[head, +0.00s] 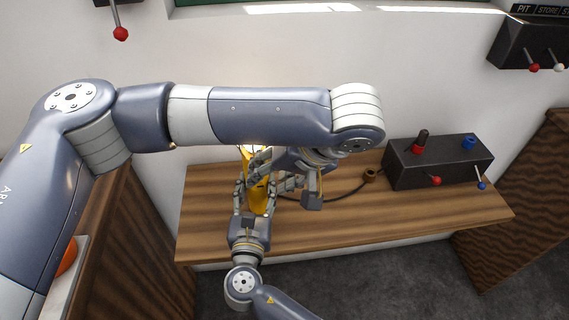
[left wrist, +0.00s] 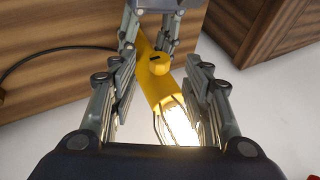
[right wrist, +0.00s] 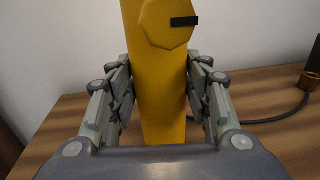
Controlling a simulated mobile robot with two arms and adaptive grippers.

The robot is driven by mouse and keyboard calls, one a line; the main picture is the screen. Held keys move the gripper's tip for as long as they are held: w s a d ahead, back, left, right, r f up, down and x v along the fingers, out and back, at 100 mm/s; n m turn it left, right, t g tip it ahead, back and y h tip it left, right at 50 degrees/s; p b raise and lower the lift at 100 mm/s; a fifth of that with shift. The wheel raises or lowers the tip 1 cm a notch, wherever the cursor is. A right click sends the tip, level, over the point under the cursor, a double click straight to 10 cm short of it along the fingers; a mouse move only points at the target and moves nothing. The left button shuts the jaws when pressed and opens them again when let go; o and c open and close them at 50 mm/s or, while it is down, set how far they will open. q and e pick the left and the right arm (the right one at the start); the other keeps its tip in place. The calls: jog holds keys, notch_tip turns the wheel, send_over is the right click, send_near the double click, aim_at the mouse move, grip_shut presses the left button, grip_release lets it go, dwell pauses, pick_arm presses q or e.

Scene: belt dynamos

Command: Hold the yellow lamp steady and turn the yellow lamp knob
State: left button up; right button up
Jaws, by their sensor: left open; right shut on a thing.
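The yellow lamp (head: 259,201) stands on the wooden table, partly hidden by my grippers in the head view. Its lit end glows in the left wrist view, where the lamp body (left wrist: 160,90) also shows. The yellow lamp knob (left wrist: 159,63) sticks out of its side and bears a black mark; it also shows in the right wrist view (right wrist: 164,22). My right gripper (right wrist: 160,88) is shut on the lamp body below the knob.
A dark control box (head: 438,163) with red and blue knobs and levers stands on the table (head: 330,228) at the right. A dark cable (head: 345,197) runs from the lamp to a brown ring-shaped plug (head: 370,175). Another switch box (head: 528,45) hangs on the wall.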

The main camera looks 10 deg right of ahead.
jog(key=shift+f, duration=0.1)
pick_arm(q)
jog(key=v, duration=0.6)
jog(key=shift+r, duration=0.2)
jog(key=shift+s+d, duration=0.1)
pick_arm(e)
jog(key=o, duration=1.6)
jog(key=shift+o, duration=0.2)
jog(key=shift+s, duration=0.1)
